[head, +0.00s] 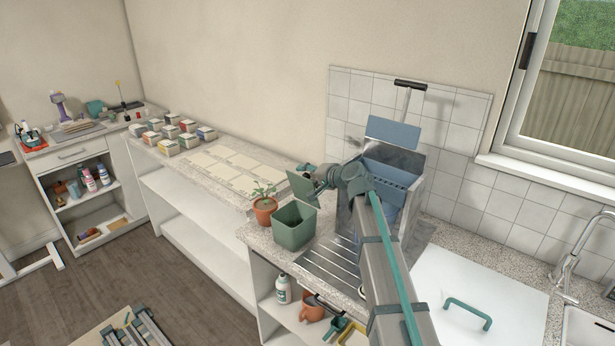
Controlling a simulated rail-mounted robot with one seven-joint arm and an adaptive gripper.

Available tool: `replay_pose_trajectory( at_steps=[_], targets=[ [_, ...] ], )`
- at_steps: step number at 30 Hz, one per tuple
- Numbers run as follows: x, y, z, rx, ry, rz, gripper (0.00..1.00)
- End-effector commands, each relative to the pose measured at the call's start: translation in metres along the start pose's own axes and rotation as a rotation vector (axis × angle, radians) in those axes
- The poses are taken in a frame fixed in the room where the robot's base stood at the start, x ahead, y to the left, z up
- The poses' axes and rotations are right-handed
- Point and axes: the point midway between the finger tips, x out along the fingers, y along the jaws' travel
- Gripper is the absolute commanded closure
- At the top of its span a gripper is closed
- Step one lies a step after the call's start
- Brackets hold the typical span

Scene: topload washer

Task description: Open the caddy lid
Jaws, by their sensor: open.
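The caddy is a green square bin (294,227) on the counter, in the middle of the head view. Its top is uncovered and I see into its mouth. A darker green flat panel, which looks like its lid (301,188), stands steeply tilted above the caddy's back rim. The hinge is not clear from here. My gripper (312,174) is open, beside the upper right of the lid. The fingers are small and partly hidden by my wrist, so I cannot tell whether they touch the lid. My arm comes in from the lower right.
A potted plant (265,205) stands close to the left of the caddy. A metal unit with a blue bin (390,178) and a raised blue flap (394,132) stands behind my arm. A ribbed drain tray (338,272) lies to the right, beside a white board (480,300) with a green handle.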

Motion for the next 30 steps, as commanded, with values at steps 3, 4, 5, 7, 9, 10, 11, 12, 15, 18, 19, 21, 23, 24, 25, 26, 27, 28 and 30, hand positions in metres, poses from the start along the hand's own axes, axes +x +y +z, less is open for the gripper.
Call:
replay_pose_trajectory(
  at_steps=[3, 4, 5, 7, 9, 10, 11, 12, 15, 18, 19, 21, 23, 24, 25, 26, 27, 28, 30],
  targets=[
    [0.0, 0.0, 0.0, 0.0, 0.0, 0.0, 0.47],
    [-0.001, 0.0, 0.0, 0.0, 0.0, 0.0, 0.47],
    [-0.002, 0.0, 0.0, 0.0, 0.0, 0.0, 0.47],
    [-0.006, 0.0, 0.001, 0.0, 0.0, 0.0, 0.47],
    [-0.014, 0.0, 0.001, 0.0, 0.001, 0.0, 0.47],
    [-0.018, 0.0, 0.001, 0.0, 0.002, -0.001, 0.47],
    [-0.023, 0.0, 0.001, 0.0, 0.002, -0.001, 0.47],
    [-0.03, 0.0, 0.001, 0.0, 0.002, -0.001, 0.47],
    [-0.049, 0.0, 0.002, 0.0, 0.003, -0.001, 0.47],
    [-0.069, 0.001, 0.002, 0.0, 0.003, 0.0, 0.47],
    [-0.075, 0.0, 0.001, 0.0, 0.003, 0.0, 0.47],
    [-0.087, 0.0, 0.002, -0.001, 0.002, 0.0, 0.47],
    [-0.096, 0.001, 0.001, 0.0, 0.002, 0.0, 0.47],
    [-0.102, 0.001, 0.001, 0.0, 0.003, 0.0, 0.47],
    [-0.105, 0.001, 0.001, 0.0, 0.002, 0.0, 0.47],
    [-0.108, 0.0, 0.001, 0.0, 0.001, 0.0, 0.47],
    [-0.112, 0.0, 0.001, 0.0, 0.001, 0.0, 0.47],
    [-0.114, 0.0, 0.001, -0.001, 0.001, 0.0, 0.47],
    [-0.118, 0.0, 0.0, 0.0, 0.001, 0.0, 0.47]
  ],
)
